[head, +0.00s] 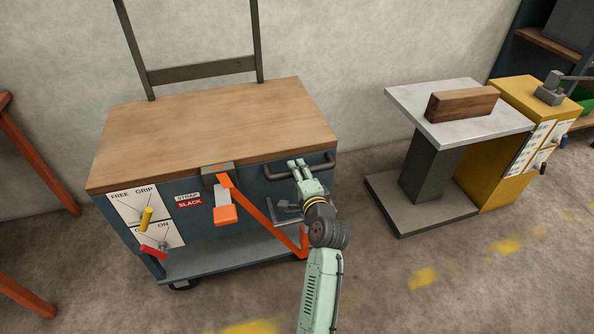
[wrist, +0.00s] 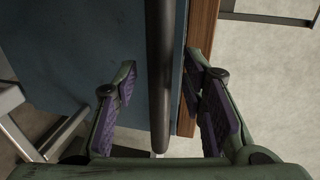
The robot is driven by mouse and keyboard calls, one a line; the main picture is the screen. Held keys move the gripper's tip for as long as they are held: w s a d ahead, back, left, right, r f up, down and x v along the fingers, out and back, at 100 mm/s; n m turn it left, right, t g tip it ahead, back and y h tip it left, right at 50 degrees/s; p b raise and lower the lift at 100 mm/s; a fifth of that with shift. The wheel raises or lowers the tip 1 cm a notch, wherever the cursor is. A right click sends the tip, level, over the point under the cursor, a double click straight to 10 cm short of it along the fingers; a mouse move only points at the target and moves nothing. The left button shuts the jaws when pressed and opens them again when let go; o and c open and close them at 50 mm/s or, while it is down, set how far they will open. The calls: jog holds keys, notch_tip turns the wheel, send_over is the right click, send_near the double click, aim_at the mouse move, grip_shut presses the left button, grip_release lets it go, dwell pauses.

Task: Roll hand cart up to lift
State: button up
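The hand cart (head: 215,122) has a wooden top and a blue body and stands against the wall at left. A dark bar handle (head: 322,168) is on its right end. My gripper (head: 298,163) is at that handle. In the wrist view the handle (wrist: 160,80) runs between my two spread fingers (wrist: 162,110), with a gap on each side. The lift appears to be the grey platform (head: 415,95) on a column, beside a yellow cabinet (head: 510,150), at right. An orange strap (head: 265,215) hangs at the cart's front, by a sign reading STRAP SLACK (head: 189,200).
A wooden block (head: 462,103) lies on the grey platform. Bare floor (head: 370,215) lies between cart and platform. An orange frame (head: 35,160) stands at far left.

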jog(key=shift+w+a+f, duration=0.1)
jog(key=shift+w+a, duration=0.1)
jog(key=shift+w, duration=0.35)
grip_shut()
dwell(0.5)
